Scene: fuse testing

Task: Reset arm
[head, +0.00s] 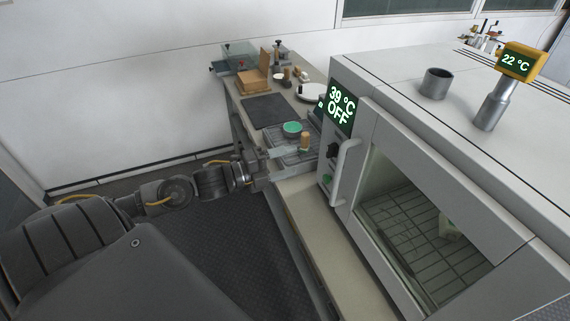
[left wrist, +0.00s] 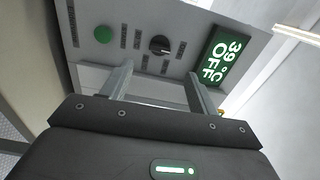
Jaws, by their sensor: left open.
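My left arm reaches in from the left in the head view. Its left gripper (head: 284,152) is open with nothing seen between the fingers, above the bench edge and just left of the oven's front. In the left wrist view, the open left gripper (left wrist: 158,82) points at the oven's control panel (left wrist: 140,35), which has a green button, a black knob and a display reading 39 °C OFF. The grey oven (head: 440,100) fills the right of the head view, its door closed with a window showing a wire rack. My right gripper is not in view.
The bench (head: 315,235) runs along the oven's front. Behind my gripper are a green dish (head: 292,128), a dark mat (head: 264,110), a wooden block (head: 254,82) and a white plate (head: 311,92). The oven's door handle (head: 345,170) juts out close by. Floor to the left is clear.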

